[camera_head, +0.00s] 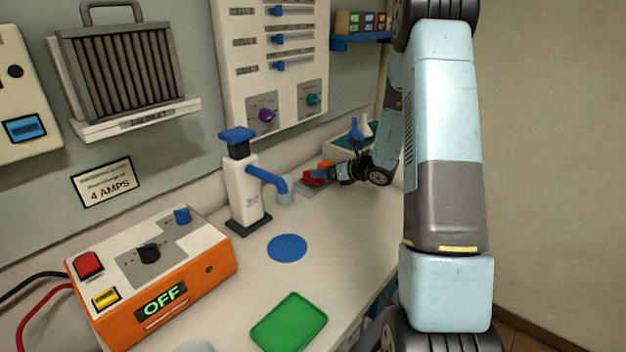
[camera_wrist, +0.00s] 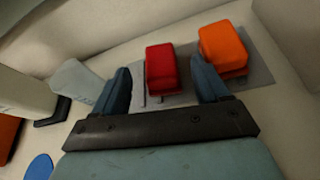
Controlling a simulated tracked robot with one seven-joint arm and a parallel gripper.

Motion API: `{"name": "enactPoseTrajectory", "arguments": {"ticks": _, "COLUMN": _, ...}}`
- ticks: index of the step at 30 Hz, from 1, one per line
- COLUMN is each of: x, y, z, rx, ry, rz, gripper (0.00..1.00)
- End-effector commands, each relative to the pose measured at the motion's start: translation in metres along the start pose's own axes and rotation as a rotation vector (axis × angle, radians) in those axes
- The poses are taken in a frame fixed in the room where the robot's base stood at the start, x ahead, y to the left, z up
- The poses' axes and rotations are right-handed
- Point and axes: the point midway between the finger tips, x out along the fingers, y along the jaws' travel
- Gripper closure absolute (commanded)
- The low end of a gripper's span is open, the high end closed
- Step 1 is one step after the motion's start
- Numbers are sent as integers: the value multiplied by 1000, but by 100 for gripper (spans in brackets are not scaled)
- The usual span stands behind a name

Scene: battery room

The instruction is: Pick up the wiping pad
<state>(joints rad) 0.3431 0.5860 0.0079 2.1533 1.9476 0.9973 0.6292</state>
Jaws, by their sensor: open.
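A red pad-like block (camera_wrist: 161,66) and an orange one (camera_wrist: 223,45) sit side by side on a flat grey plate (camera_wrist: 262,72) in the wrist view. I cannot tell from looks alone which is the wiping pad. My gripper (camera_wrist: 164,78) is open, with its two dark blue fingers on either side of the red block. The right finger lies between the red and orange blocks. Contact cannot be told.
A green tray (camera_head: 289,324), a blue disc (camera_head: 287,248) and an orange box reading OFF (camera_head: 160,285) are nearer. A bin with bottles (camera_head: 345,146) stands behind.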

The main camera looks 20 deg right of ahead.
Motion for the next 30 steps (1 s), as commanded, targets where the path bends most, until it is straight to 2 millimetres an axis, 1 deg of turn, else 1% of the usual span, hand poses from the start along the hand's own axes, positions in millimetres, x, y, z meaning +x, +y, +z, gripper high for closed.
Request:
{"name": "enactPoseTrajectory", "arguments": {"ticks": 8, "x": 14, "y": 0, "z": 0, "rx": 0, "ry": -1, "rz": 1, "gripper": 26}}
{"name": "enactPoseTrajectory", "arguments": {"ticks": 18, "x": 56, "y": 0, "z": -2, "rx": -1, "ry": 0, "rz": 2, "gripper": 26}}
{"name": "enactPoseTrajectory", "arguments": {"ticks": 21, "x": 59, "y": 0, "z": -2, "rx": -1, "ry": -1, "rz": 1, "gripper": 26}}
{"name": "enactPoseTrajectory", "arguments": {"ticks": 26, "x": 58, "y": 0, "z": -2, "rx": 0, "ry": -1, "rz": 0, "gripper": 26}}
{"name": "enactPoseTrajectory", "arguments": {"ticks": 30, "x": 58, "y": 0, "z": -2, "rx": 0, "ry": -1, "rz": 0, "gripper": 39}}
